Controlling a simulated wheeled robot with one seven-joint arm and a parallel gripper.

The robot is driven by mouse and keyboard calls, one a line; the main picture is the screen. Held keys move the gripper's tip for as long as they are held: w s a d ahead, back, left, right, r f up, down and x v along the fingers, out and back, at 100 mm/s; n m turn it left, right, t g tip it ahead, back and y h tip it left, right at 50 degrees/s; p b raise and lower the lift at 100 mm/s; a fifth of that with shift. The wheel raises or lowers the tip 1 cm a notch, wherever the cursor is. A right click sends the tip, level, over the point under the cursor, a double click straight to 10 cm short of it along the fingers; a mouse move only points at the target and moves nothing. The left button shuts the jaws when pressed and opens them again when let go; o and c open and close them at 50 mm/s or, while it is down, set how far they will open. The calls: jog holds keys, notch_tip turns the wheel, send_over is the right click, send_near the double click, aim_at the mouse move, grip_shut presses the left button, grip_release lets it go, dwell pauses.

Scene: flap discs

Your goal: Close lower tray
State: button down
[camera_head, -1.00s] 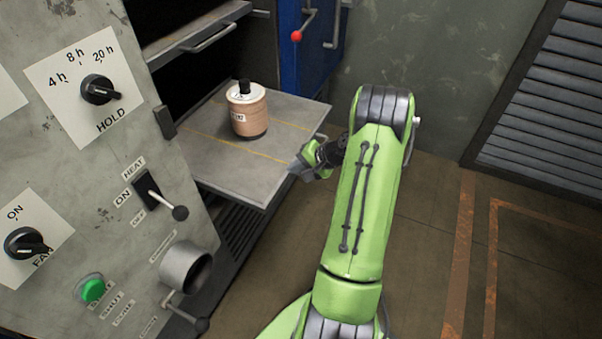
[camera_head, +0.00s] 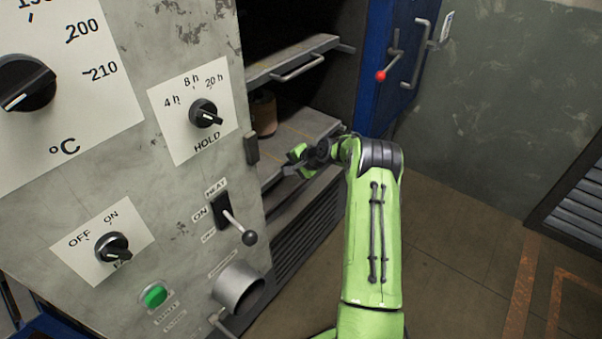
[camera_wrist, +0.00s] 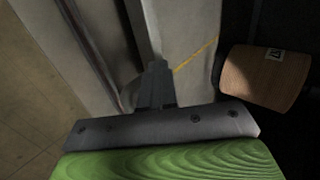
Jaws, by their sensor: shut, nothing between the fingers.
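The lower tray (camera_head: 318,127) is a grey metal shelf low in the dark oven opening. It now reaches only a short way out past the cabinet front. A tan cylinder (camera_head: 263,113) stands on it, partly hidden behind the control panel; it also shows in the wrist view (camera_wrist: 266,78). My gripper (camera_head: 291,168) is at the tray's front edge, and its fingers look shut and empty. In the wrist view my gripper (camera_wrist: 155,82) is against or very near the tray's front edge, beside a yellow line on the tray (camera_wrist: 190,58). Exact contact is hard to tell.
An upper tray (camera_head: 290,60) with a bar handle sits above, slightly out. The control panel (camera_head: 150,190) with knobs and a heat lever (camera_head: 238,227) stands at left. A blue door (camera_head: 392,75) with a red-knobbed handle stands open at right. The floor at right is clear.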

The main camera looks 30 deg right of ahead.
aim_at(275, 163)
jog(key=shift+w+a+f, duration=0.1)
jog(key=shift+w+a, duration=0.2)
jog(key=shift+w, duration=0.6)
jog(key=shift+w+a, duration=0.3)
jog(key=shift+w, duration=0.6)
